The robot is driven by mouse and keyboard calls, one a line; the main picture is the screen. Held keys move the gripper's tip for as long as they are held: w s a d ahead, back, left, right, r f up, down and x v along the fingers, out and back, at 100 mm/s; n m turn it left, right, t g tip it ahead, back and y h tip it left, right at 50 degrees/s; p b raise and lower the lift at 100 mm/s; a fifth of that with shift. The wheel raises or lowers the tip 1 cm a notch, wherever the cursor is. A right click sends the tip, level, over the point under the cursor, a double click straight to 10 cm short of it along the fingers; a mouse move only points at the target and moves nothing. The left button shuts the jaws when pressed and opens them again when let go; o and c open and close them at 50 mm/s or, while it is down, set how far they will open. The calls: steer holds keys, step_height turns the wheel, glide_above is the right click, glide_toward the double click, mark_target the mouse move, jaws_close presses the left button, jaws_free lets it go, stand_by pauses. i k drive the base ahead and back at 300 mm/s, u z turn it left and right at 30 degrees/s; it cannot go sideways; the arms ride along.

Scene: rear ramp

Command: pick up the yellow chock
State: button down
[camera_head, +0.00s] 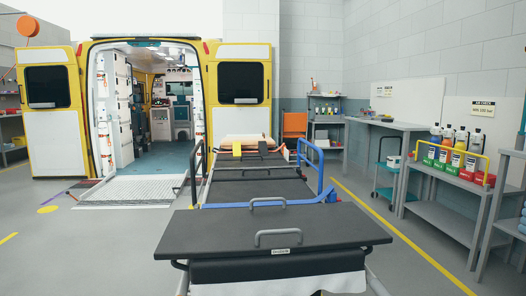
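I cannot make out a yellow chock for certain. A small yellow piece (236,149) shows at the far end of the stretcher (265,192), beside dark straps; it is too small to tell whether it is a chock or part of a strap. A flat yellow disc (47,209) lies on the floor at the left, near the ramp. My gripper is not in this view.
A bottle rack (455,165) stands on a grey bench at the right. Floor at the left is mostly clear.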

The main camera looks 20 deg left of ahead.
mark_target(236, 146)
steer(key=u, duration=0.7)
steer(key=k, duration=1.05)
steer(key=u, duration=1.4)
steer(key=i, duration=4.4)
steer(key=z, duration=0.3)
steer(key=i, duration=2.05)
steer(key=z, duration=0.9)
steer(key=i, duration=1.2)
steer(key=z, duration=2.15)
steer(key=i, duration=1)
steer(key=z, duration=0.65)
